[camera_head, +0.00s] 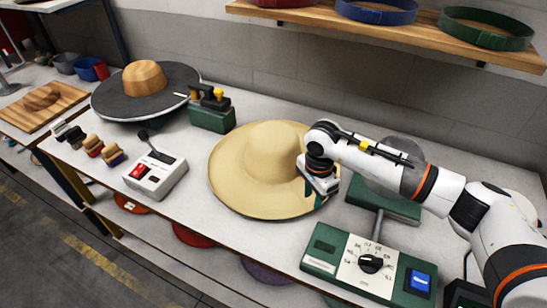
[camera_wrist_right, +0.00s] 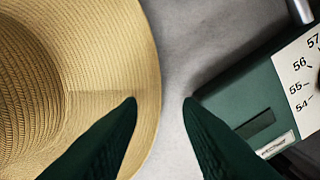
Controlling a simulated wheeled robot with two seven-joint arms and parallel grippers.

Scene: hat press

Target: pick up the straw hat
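The straw hat (camera_head: 262,158), wide-brimmed and pale tan, lies crown up on the white table. Its woven brim (camera_wrist_right: 90,75) fills the left of the wrist view. My right gripper (camera_head: 318,196) is at the hat's right brim, pointing down, and its body hides part of that edge. In the wrist view its two dark green fingers (camera_wrist_right: 160,101) are apart with nothing held between the tips. The left finger overlaps the brim and the right one shows over the bare table, with the brim edge between them. Finger height against the brim is unclear. My left gripper is not in view.
A green device with a numbered dial (camera_head: 367,266) stands close to the right; it also shows in the wrist view (camera_wrist_right: 245,90). A white control box (camera_head: 155,176) and a dark round plate with a wooden block (camera_head: 145,78) are left. A shelf with hat bands (camera_head: 400,30) overhangs the back.

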